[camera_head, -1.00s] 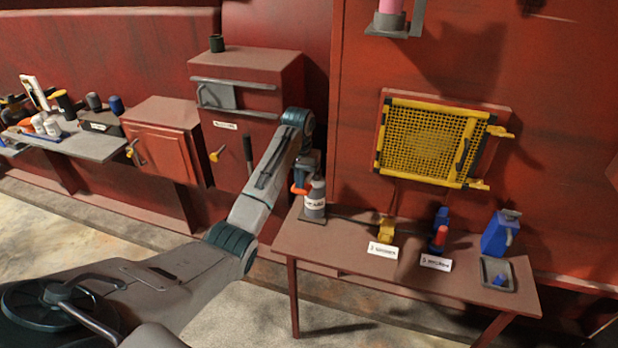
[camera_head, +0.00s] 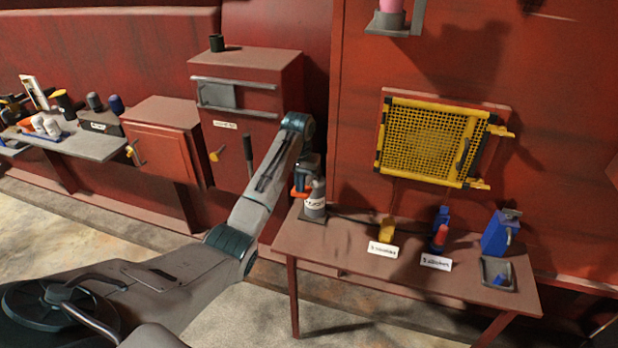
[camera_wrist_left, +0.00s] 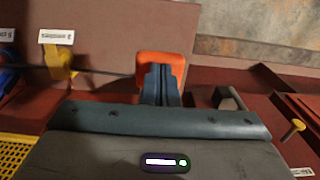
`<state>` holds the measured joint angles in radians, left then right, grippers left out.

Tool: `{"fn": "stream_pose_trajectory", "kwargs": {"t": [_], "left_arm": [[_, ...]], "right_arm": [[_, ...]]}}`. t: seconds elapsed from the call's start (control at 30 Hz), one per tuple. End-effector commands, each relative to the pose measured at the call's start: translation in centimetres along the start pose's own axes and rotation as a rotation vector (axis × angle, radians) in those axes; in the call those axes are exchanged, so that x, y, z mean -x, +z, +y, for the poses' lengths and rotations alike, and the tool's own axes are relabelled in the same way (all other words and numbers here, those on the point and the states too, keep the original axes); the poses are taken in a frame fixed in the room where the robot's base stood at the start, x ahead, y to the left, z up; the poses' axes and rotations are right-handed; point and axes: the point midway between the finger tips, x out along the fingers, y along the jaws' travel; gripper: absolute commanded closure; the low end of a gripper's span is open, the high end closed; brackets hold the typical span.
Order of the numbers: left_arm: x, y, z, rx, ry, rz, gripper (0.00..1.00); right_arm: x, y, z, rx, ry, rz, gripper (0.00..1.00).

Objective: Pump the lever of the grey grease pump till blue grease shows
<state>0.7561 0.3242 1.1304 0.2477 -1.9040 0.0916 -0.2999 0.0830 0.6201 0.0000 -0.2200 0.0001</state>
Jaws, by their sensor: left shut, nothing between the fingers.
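The grey grease pump (camera_head: 315,204) with a white label stands upright at the left end of the red-brown table (camera_head: 400,272). My left gripper (camera_head: 305,186) is shut, empty, and right over the top of the pump. An orange piece shows at its tip, also in the left wrist view (camera_wrist_left: 162,62); I cannot tell if it is the pump's lever or part of the fingers. The pump's top is hidden by my gripper, and the wrist view does not clearly show the pump. No blue grease can be made out. My right gripper is not in view.
A yellow mesh guard (camera_head: 425,142) hangs on the wall above. A red cabinet (camera_head: 270,70) with a lever stands left of the pump.

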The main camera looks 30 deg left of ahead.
Motion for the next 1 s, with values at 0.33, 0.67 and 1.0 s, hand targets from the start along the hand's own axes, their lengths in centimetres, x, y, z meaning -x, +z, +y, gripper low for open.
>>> {"fn": "stream_pose_trajectory", "kwargs": {"t": [0.33, 0.67, 1.0], "left_arm": [[-3.4, 0.0, 0.0, 0.000, 0.000, -0.001, 1.00], [-2.1, -0.1, 0.0, 0.000, 0.000, 0.001, 1.00], [1.5, -0.1, 0.0, 0.000, 0.000, 0.000, 1.00]], "right_arm": [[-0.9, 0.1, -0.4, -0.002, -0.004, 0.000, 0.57], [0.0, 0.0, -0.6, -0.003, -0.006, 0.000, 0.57], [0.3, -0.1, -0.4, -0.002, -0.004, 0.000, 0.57]]}}
